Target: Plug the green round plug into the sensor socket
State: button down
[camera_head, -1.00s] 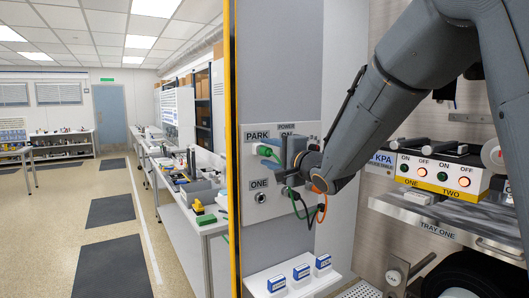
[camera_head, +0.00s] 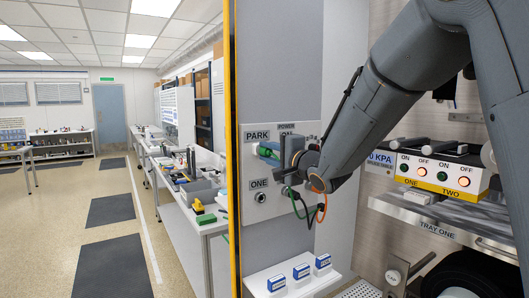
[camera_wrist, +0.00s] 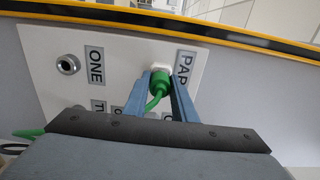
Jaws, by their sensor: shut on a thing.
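The green round plug (camera_wrist: 158,82) sits at the white PARK holder (camera_wrist: 160,66) on the panel, with its green cable trailing toward me. I cannot tell how deep it sits. My gripper (camera_wrist: 160,77) is shut on the plug, one blue-grey finger on each side. In the head view my gripper (camera_head: 275,152) partly hides the green plug (camera_head: 266,153) at the panel's upper part. A round metal socket marked ONE (camera_wrist: 68,64) is empty; it also shows below PARK in the head view (camera_head: 261,198). No label reading sensor is legible, and my gripper covers part of the panel.
A yellow-edged post (camera_head: 235,120) stands just left of the panel. Green, black and orange cables hang below my wrist. A white shelf (camera_head: 292,284) with several small blue-and-white boxes is below. Switch box (camera_head: 440,178) and tray one (camera_head: 440,228) are at right.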

aim_at(271, 153)
jog(key=shift+p+v, duration=0.45)
jog(key=shift+v, duration=0.35)
jog(key=shift+p+v, duration=0.5)
jog(key=shift+v, duration=0.6)
